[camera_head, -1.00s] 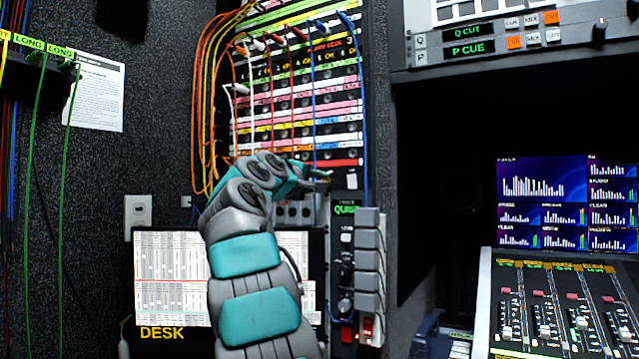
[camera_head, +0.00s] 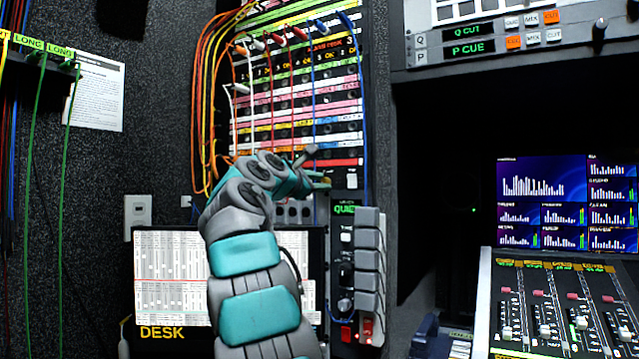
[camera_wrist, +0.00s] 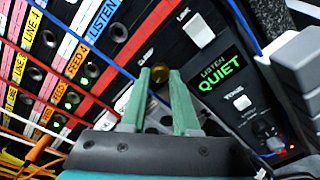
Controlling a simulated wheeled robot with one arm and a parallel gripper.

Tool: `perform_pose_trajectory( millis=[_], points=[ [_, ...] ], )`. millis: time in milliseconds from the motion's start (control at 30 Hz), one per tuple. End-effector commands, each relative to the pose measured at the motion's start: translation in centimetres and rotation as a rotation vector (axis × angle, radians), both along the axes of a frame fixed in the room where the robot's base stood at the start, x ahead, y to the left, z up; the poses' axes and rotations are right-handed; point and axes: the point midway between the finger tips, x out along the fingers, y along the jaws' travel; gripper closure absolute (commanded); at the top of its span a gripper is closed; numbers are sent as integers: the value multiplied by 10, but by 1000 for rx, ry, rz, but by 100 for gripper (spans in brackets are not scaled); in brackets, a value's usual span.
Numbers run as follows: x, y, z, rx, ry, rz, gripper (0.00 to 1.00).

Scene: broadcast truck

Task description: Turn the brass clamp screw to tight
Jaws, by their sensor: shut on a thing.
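The brass clamp screw (camera_wrist: 160,72) shows as a small round brass knob in the wrist view, below a partly hidden label on the dark panel. My gripper (camera_wrist: 159,78) has its two green fingers on either side of the knob, closed on it. In the head view my gripper (camera_head: 318,178) reaches the lower right of the patch panel, and the screw is hidden or too small to make out there. I cannot tell from the frames how tight the screw is.
The patch panel (camera_head: 295,110) carries several coloured cables close to my gripper; a blue cable (camera_wrist: 88,45) runs near the fingers. A listen unit with a green QUIET display (camera_wrist: 218,70) and grey blocks (camera_head: 368,245) stand just right. A DESK screen (camera_head: 170,280) is lower left.

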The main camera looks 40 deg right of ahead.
Motion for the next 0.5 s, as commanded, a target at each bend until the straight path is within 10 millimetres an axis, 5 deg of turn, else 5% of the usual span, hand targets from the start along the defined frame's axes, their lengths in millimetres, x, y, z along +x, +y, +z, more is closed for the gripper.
perform_pose_trajectory(
  millis=[500],
  points=[
    [1,0,-2,-159,464,1,100]
  ],
)
